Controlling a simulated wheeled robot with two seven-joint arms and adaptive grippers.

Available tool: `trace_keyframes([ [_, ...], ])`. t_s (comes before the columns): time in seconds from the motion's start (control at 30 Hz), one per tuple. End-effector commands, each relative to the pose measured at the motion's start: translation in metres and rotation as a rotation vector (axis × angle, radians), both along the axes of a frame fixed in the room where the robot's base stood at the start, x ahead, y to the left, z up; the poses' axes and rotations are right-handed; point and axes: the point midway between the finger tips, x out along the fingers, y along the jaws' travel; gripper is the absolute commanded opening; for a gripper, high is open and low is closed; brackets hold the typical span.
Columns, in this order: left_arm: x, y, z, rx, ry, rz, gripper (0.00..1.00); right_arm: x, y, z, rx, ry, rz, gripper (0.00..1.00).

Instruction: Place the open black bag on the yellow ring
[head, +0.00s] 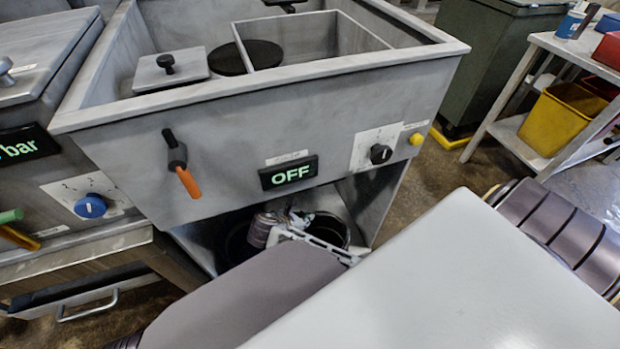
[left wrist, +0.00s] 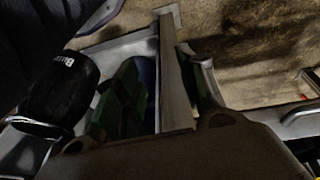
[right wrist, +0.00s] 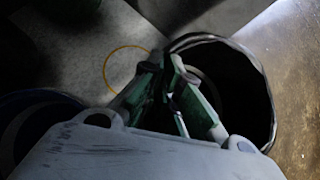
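The open black bag (right wrist: 245,95) is in the right wrist view, with a round pale-edged rim and dark inside. In the head view it shows low in the recess under the machine (head: 331,229). My right gripper (right wrist: 167,66) is at the left side of its rim, fingers close together and apparently pinching the rim. The thin yellow ring (right wrist: 107,75) lies flat on the grey surface left of the bag, partly hidden by my finger. The bag stands beside it. My left gripper (left wrist: 160,62) is open above a drawer, its grey wall (left wrist: 174,85) between the fingers.
A dark blue round container (right wrist: 38,100) stands left of my right gripper. The compactor front with an OFF display (head: 289,173) overhangs the recess. A drawer handle (head: 88,306) is at lower left. A black labelled object (left wrist: 62,90) is beside my left gripper.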

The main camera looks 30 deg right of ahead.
Motion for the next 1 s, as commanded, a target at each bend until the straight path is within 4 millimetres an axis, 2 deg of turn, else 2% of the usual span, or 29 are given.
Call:
trace_keyframes([
  [0.37,0.002,-0.005,0.010,-0.026,-0.044,-0.003,0.40,0.040,-0.019,-0.002,0.000,-0.002,-0.001,0.00],
  [0.47,0.004,-0.008,0.002,-0.043,-0.056,-0.003,0.40,0.053,-0.025,-0.002,0.000,-0.002,-0.001,0.00],
  [0.6,0.002,-0.013,-0.023,-0.065,-0.068,-0.002,0.40,0.072,-0.034,-0.002,0.000,-0.003,0.000,0.00],
  [1.0,0.010,-0.027,-0.067,-0.138,-0.139,0.017,0.40,0.122,-0.059,-0.002,-0.001,-0.002,0.000,0.00],
])
